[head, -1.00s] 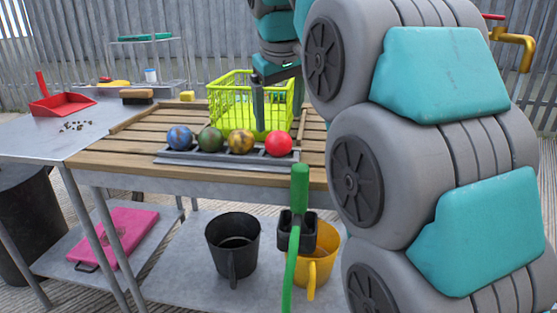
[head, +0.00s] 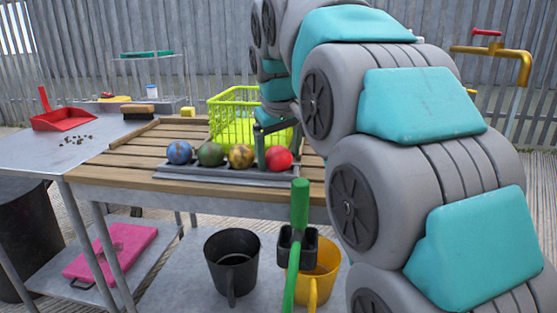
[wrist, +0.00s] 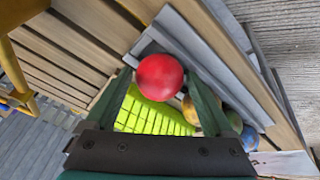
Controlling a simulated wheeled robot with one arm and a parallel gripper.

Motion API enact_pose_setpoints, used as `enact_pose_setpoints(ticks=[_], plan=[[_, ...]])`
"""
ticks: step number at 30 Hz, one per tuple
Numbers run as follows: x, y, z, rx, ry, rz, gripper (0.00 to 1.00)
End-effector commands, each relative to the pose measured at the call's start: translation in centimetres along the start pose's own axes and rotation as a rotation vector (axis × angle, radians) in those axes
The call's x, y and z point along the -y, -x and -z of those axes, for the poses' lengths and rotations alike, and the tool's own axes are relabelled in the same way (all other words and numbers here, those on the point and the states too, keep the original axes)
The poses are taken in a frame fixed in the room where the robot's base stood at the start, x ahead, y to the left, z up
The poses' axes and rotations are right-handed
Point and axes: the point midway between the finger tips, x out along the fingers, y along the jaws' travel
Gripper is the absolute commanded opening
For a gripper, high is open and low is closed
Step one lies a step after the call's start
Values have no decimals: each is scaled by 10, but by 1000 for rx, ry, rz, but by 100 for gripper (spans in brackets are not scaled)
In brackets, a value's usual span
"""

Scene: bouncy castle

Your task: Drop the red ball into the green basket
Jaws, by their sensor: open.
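The red ball (head: 279,159) sits at the right end of a row of balls on a grey tray (head: 215,173) at the table's front edge. In the wrist view the red ball (wrist: 160,77) lies at the fingertips, between the two dark green fingers. My gripper (head: 271,150) is open and is down at the red ball; one finger stands just left of it in the head view. The lime green basket (head: 232,105) stands behind the tray, partly hidden by my arm. It also shows in the wrist view (wrist: 150,117), partly behind the ball.
Blue (head: 179,152), green (head: 210,154) and yellow-brown (head: 241,156) balls stand in the row left of the red one. A red dustpan (head: 64,120) lies on the metal table at left. A green-handled hose nozzle (head: 299,205) stands in front of the table. Slats left of the basket are clear.

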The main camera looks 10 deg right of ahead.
Motion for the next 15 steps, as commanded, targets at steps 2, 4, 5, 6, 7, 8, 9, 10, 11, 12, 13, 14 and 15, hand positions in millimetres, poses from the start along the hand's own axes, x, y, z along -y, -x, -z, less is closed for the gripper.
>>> enact_pose_setpoints(ticks=[2, 4, 5, 6, 7, 8, 9, 10, 11, 12, 13, 14, 15], plan=[[0, 1, 0, -1, 0, 0, 87], [0, 1, 0, -1, 0, 0, 85], [0, 1, 0, -1, 0, 0, 82], [0, 1, 0, -1, 0, 0, 77], [0, 1, 0, -1, 0, 0, 74], [0, 1, 0, -1, 0, 0, 70], [0, 1, 0, -1, 0, 0, 66], [0, 1, 0, -1, 0, 0, 62], [0, 1, 0, -1, 0, 0, 59], [0, 1, 0, -1, 0, 0, 55], [0, 1, 0, -1, 0, 0, 51], [0, 1, 0, -1, 0, 0, 48], [0, 1, 0, -1, 0, 0, 43]])
